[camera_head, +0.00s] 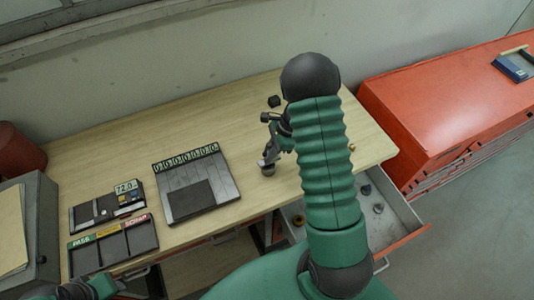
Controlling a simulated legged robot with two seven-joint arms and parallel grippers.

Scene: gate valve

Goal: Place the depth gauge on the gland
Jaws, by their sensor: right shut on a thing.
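My right arm reaches over the workbench, and its gripper (272,140) shows at the left of the forearm. It is shut on a small grey thing (269,154), which seems to be the depth gauge; its details are too small to read. A short dark round piece (267,170) is just below it on the bench; I cannot tell if they touch or if this is the gland. The gate valve is not clearly visible, and my forearm hides part of the bench. My left gripper (77,291) is at the lower left edge, its fingers unclear.
A dark panel with a row of numbers (200,193) lies mid-bench. A tray with a "72.0" display (128,186) and a labelled sorting tray (115,243) are at the left. An open drawer (399,213) sticks out at the right, beside a red cabinet (430,105).

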